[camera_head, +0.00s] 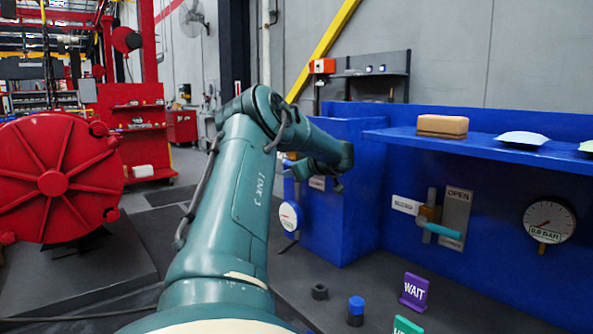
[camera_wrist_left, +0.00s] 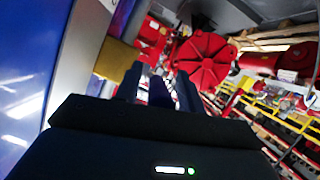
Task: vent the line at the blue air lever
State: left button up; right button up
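A light-blue lever handle (camera_head: 443,230) sticks out roughly level from a brass valve (camera_head: 430,212) on the blue panel, beside a grey plate (camera_head: 457,212) marked OPEN. My left arm reaches to the cabinet left of it, well apart from this handle; its gripper is hidden in the head view. In the left wrist view, the fingers of my left gripper (camera_wrist_left: 158,88) stand apart on either side of a dark purplish bar (camera_wrist_left: 159,92). I cannot tell whether they press on it. A brass-coloured part (camera_wrist_left: 117,62) is just left of them. My right gripper is in no view.
A round gauge (camera_head: 549,221) is right of the lever; another gauge (camera_head: 289,216) is on the left cabinet. A shelf (camera_head: 480,148) juts out above the lever with a tan block (camera_head: 442,126). A purple WAIT sign (camera_head: 414,291) and blue-topped peg (camera_head: 356,310) stand in front.

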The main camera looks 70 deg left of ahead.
pick_arm(q)
jog(key=b+v, duration=0.1)
jog(key=v, duration=1.2)
jog(key=shift+b, duration=0.35)
jog(key=shift+d, duration=0.15)
